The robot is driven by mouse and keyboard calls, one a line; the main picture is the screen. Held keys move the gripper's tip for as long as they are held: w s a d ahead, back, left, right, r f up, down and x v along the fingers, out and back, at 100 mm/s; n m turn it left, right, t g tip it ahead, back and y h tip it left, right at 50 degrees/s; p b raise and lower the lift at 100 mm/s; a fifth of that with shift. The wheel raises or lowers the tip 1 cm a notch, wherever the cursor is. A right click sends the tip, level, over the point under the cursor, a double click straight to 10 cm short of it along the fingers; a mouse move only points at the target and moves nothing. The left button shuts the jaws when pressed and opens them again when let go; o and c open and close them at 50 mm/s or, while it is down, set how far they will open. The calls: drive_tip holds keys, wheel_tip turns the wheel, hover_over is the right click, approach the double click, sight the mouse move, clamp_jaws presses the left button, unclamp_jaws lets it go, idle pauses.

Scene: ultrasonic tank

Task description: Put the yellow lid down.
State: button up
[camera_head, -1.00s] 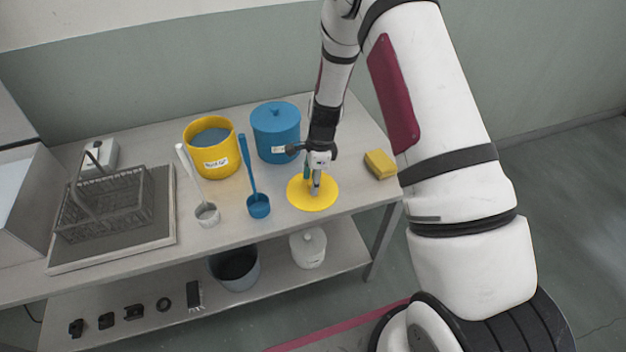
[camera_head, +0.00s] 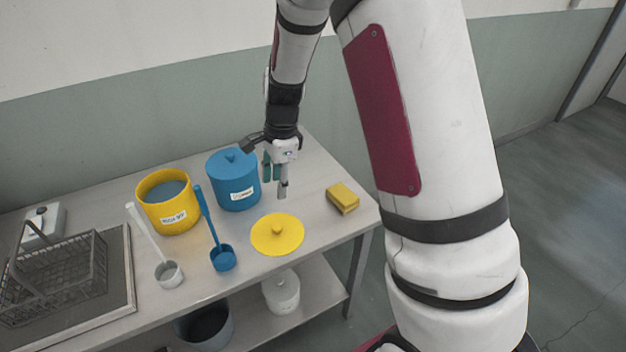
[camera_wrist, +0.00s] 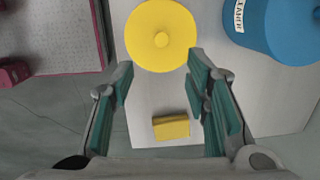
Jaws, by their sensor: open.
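The yellow lid (camera_head: 277,236) lies flat on the metal table, its round knob facing up. It also shows whole at the top of the wrist view (camera_wrist: 161,36). My gripper (camera_head: 276,182) is open and empty, above the table and apart from the lid. In the wrist view its two green-padded fingers (camera_wrist: 160,82) are spread wide with nothing between them at their tips. The yellow pot (camera_head: 168,205) stands uncovered with bluish contents, left of the lid and further back.
A yellow sponge (camera_head: 342,198) lies right of the lid. The table's front edge is close to the lid.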

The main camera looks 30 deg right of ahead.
drive_tip(key=s+a+r+n+t, duration=0.1)
drive_tip(key=s+r+n, duration=0.35)
drive_tip(key=r, duration=0.35)
drive_tip(key=s+a+r+n+t, duration=0.1)
drive_tip(key=s+r+n, duration=0.35)
drive_tip(key=r, duration=0.35)
drive_tip(key=s+r+n+t, duration=0.1)
drive_tip(key=s+r+n, duration=0.1)
drive_tip(key=s, duration=0.3)
drive_tip(key=s+r+n+h, duration=0.1)
drive_tip(key=s+r+n, duration=0.1)
drive_tip(key=s+n, duration=0.2)
drive_tip(key=s+d+r+n+t, duration=0.1)
drive_tip(key=s+r+n, duration=0.1)
drive_tip(key=s, duration=0.6)
drive_tip(key=shift+s+r+n+t, duration=0.2)
drive_tip(key=shift+r+n+t, duration=0.15)
drive_tip(key=shift+n, duration=0.35)
